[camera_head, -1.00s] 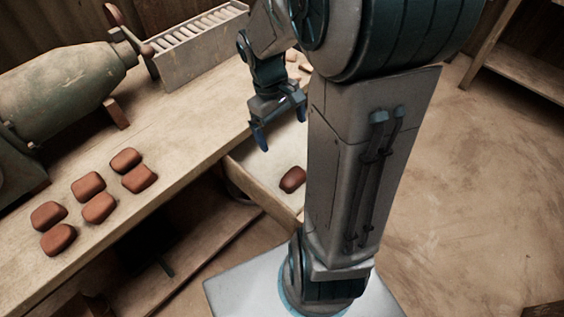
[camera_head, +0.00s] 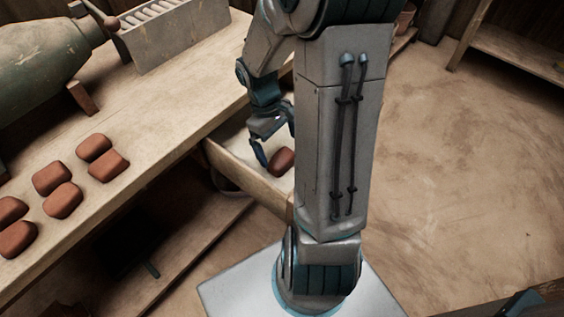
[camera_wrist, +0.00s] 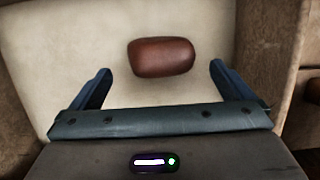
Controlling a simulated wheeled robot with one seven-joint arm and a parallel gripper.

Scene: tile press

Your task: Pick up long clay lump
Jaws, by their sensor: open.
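A reddish-brown clay lump (camera_wrist: 162,57) lies on the pale floor of an open drawer (camera_head: 240,174). In the wrist view it is wider than it is tall and sits just beyond my fingertips, roughly centred between them. The same lump (camera_head: 281,160) shows in the head view, partly hidden by my gripper and arm. My gripper (camera_wrist: 160,78) is open and empty, with its two blue fingers spread to either side. In the head view my gripper (camera_head: 272,158) reaches down into the drawer close beside the lump.
Several similar clay lumps (camera_head: 62,200) lie on the wooden bench (camera_head: 150,125) at left. A slotted rack (camera_head: 165,35) and a green machine (camera_head: 40,60) stand at the back. The drawer walls enclose my gripper closely. Open floor lies to the right.

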